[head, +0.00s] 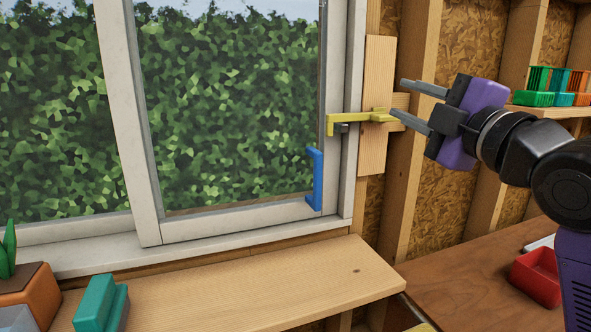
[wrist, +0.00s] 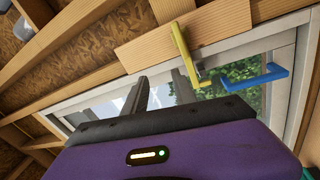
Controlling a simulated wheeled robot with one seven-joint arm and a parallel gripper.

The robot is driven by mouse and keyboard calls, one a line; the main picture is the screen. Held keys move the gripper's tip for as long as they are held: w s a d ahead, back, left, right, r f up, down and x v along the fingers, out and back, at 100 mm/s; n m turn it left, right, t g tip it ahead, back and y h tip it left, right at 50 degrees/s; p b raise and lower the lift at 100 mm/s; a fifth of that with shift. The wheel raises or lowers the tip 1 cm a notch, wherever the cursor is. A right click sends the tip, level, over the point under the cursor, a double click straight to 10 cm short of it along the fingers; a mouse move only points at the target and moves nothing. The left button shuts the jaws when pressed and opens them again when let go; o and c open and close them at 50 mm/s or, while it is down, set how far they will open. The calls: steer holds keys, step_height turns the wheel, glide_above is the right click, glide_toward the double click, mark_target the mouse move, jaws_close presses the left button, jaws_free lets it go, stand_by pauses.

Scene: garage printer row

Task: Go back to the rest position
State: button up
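My gripper (head: 398,98) is at the right of the head view, level with the yellow latch, its fingers pointing left toward the window. The fingers are spread apart with nothing between them; the wrist view also shows the open gripper (wrist: 160,75). The yellow latch (head: 350,118) lies level across the window frame's right side. Its right end is close to the lower fingertip in the head view; I cannot tell whether they touch. In the wrist view the yellow latch (wrist: 181,43) shows just right of the right finger. The blue handle (head: 316,180) is on the sash below the latch.
The window (head: 240,228) looks shut, with a hedge outside. A wooden shelf (head: 250,285) runs below it, holding a teal block (head: 95,305) and a potted plant (head: 25,290). A red bin (head: 537,275) stands on the brown bench (head: 455,280). Small bins (head: 552,85) sit on the right shelf.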

steer(key=s+d+f+m+t+h+p, duration=0.1)
steer(key=s+d+f+m+t+h, duration=0.15)
steer(key=s+f+m+h, duration=0.5)
steer(key=s+d+f+m+t+h, duration=0.25)
steer(key=s+f+m, duration=0.55)
steer(key=f+m, duration=0.6)
steer(key=s+a+f+g+y, duration=0.1)
steer(key=s+f+g, duration=0.2)
steer(key=s+f, duration=0.4)
steer(key=s+a+f+n+g+y+p, duration=0.1)
steer(key=s+a+f+g, duration=0.1)
steer(key=s+f, duration=0.6)
steer(key=s+a+f+n+g+y, duration=0.1)
steer(key=s+f+g, duration=0.3)
steer(key=s, duration=1.2)
step_height(320, 180, down, 4)
steer(key=shift+a+r+y, duration=0.25)
steer(key=shift+y, duration=0.15)
